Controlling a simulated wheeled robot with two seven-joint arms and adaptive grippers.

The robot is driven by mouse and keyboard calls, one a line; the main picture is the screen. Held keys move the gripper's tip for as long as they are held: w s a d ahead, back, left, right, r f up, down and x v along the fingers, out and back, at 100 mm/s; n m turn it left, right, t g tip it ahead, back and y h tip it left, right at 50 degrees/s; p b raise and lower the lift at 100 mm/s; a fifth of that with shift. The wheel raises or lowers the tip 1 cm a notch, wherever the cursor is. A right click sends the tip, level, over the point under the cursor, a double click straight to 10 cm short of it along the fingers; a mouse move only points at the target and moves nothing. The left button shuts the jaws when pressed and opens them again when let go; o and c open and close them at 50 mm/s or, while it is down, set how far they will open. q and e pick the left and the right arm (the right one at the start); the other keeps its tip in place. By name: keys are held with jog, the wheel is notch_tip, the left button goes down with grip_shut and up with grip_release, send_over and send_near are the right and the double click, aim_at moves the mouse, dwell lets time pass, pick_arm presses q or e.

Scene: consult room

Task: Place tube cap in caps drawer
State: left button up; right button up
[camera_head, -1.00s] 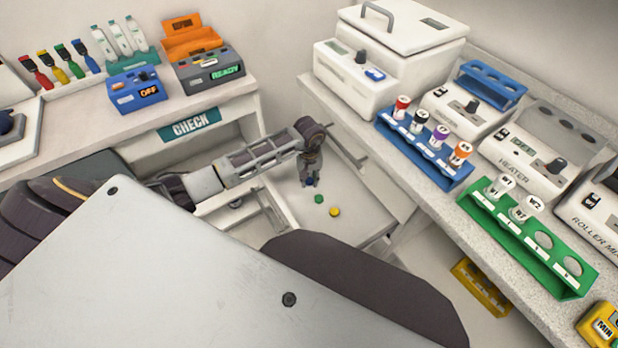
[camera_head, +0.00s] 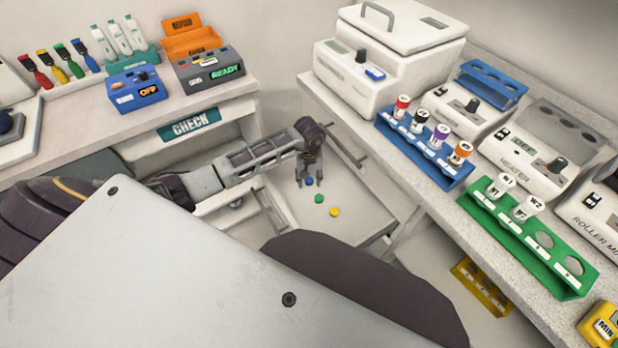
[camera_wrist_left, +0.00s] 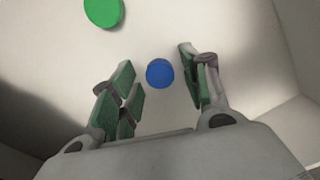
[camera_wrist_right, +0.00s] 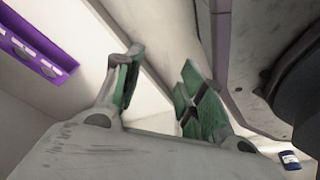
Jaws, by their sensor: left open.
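An open drawer (camera_head: 345,232) holds a blue cap (camera_head: 309,181), a green cap (camera_head: 319,198) and a yellow cap (camera_head: 334,212) on its floor. My left gripper (camera_head: 309,184) is open and points down into the drawer at the blue cap. In the left wrist view the blue cap (camera_wrist_left: 160,73) lies between and just beyond the open fingers (camera_wrist_left: 160,85), touching neither. The green cap (camera_wrist_left: 104,10) is at the top left there. My right gripper (camera_wrist_right: 155,85) shows only in the right wrist view, with its fingers apart and nothing between them.
A blue rack (camera_head: 425,148) with capped tubes and a green rack (camera_head: 525,238) with two white-topped tubes stand on the right counter. A yellow rack (camera_head: 480,287) sits lower down. In the right wrist view a purple rack (camera_wrist_right: 38,45) is at the upper left.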

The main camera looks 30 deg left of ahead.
aim_at(309, 180)
pick_arm(q)
jog(key=shift+r, duration=0.15)
notch_tip(309, 180, up, 3)
jog(key=shift+r, duration=0.2)
notch_tip(309, 180, up, 9)
jog(key=shift+f+p, duration=0.2)
jog(key=shift+p, duration=0.25)
pick_arm(e)
jog(key=shift+s+d+f, duration=0.5)
jog(key=shift+s+d, duration=0.15)
jog(key=shift+d, duration=0.15)
jog(key=shift+s, duration=0.1)
